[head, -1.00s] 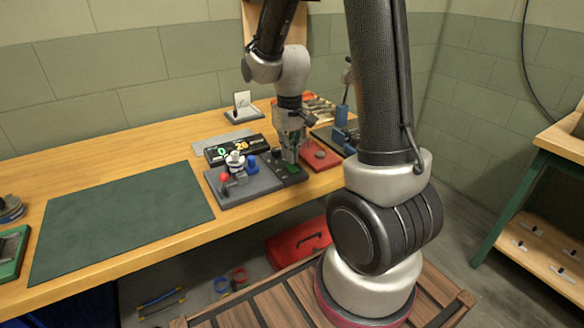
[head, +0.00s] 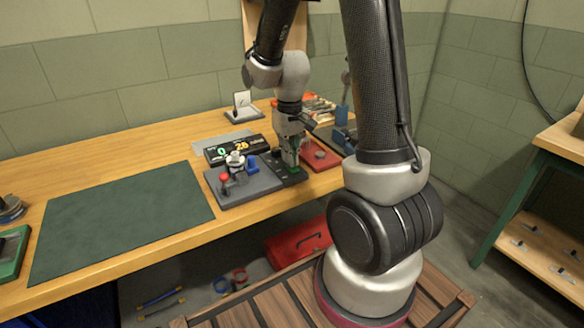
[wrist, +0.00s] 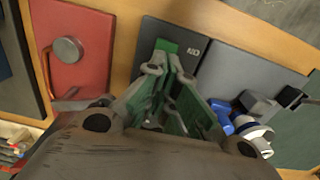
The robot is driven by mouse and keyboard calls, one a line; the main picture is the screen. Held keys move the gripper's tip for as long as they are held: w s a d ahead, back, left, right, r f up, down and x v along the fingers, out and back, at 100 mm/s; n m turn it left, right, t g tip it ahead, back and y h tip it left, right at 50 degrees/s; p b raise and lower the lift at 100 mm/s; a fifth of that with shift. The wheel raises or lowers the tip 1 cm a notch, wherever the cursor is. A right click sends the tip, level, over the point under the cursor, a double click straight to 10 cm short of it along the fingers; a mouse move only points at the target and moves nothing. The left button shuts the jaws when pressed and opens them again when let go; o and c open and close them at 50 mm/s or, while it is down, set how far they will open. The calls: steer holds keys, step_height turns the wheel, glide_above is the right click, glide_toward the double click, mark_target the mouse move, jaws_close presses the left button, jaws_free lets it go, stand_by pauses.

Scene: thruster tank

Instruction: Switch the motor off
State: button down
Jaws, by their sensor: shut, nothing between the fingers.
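My gripper (head: 292,166) is shut and empty. It points down over a small black switch panel (head: 291,181) at the right of the dark grey motor base (head: 250,192). In the wrist view, my fingers (wrist: 168,72) are close to a green patch (wrist: 185,48) on the black panel, beside small white lettering I cannot read. Contact cannot be told. The white and silver motor unit (head: 236,160) stands on the base with a blue block (head: 252,164) and a red knob (head: 225,178). In the wrist view, the blue block (wrist: 221,118) is at lower right.
A black display (head: 234,149) behind the base shows a green 0 and a yellow 26. A red plate with a round knob (head: 320,155) lies close on the right. A dark green mat (head: 125,215) leaves clear room on the left. A red toolbox (head: 298,243) is below the bench.

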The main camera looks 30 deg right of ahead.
steer(key=shift+f, duration=0.55)
steer(key=shift+r, duration=3.5)
steer(key=shift+s, duration=0.35)
steer(key=s+r+t, duration=0.4)
steer(key=s+r, duration=0.9)
steer(key=s, duration=0.4)
steer(key=shift+s+r, duration=0.15)
steer(key=shift+r, duration=0.1)
